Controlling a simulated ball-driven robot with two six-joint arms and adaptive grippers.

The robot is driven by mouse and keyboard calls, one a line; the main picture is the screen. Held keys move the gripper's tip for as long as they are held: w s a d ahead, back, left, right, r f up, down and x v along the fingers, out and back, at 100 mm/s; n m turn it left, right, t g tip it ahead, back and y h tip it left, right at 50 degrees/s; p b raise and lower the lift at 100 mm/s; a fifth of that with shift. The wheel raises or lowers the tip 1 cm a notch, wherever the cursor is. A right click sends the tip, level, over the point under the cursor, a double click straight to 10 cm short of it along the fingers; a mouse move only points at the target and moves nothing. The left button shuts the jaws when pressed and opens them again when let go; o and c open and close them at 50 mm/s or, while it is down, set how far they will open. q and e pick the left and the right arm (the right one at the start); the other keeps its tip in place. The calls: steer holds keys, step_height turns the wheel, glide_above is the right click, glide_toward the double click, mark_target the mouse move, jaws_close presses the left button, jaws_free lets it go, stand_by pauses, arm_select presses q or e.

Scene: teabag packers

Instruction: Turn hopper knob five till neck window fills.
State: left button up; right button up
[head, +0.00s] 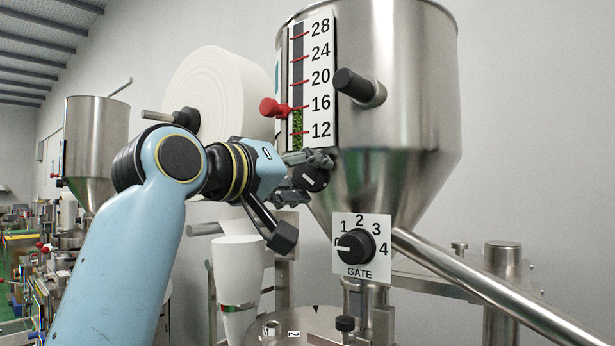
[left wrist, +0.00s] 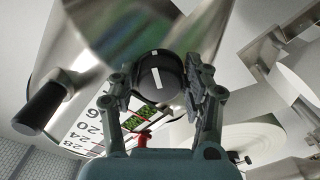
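The steel hopper (head: 420,110) carries a scale strip (head: 320,77) with a window beside it; green leaf (head: 297,130) stands in the window up to about 15, just under the red pointer (head: 273,107). My left gripper (head: 300,180) has its fingers on either side of a black knob (head: 316,180) with a white line. The knob (left wrist: 160,76) lies between the fingers in the left wrist view; whether both pads touch it is unclear. The GATE knob (head: 354,246) below points left, under 1; its dial shows no five. No separate neck window is discernible. My right gripper is out of view.
A black handle (head: 357,87) juts from the hopper front. A steel tube (head: 480,290) slants down at the right. A white paper roll (head: 212,90) and a white cone (head: 238,270) stand behind my left arm. Another hopper (head: 95,140) is farther left.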

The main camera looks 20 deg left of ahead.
arm_select(q)
steer(key=c, duration=0.7)
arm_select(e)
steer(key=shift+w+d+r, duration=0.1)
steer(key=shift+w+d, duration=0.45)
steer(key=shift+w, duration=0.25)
arm_select(q)
steer(key=shift+m, duration=0.4)
steer(key=m, duration=0.4)
steer(key=shift+w+a, duration=0.1)
steer(key=m, duration=0.4)
steer(key=shift+m, duration=0.8)
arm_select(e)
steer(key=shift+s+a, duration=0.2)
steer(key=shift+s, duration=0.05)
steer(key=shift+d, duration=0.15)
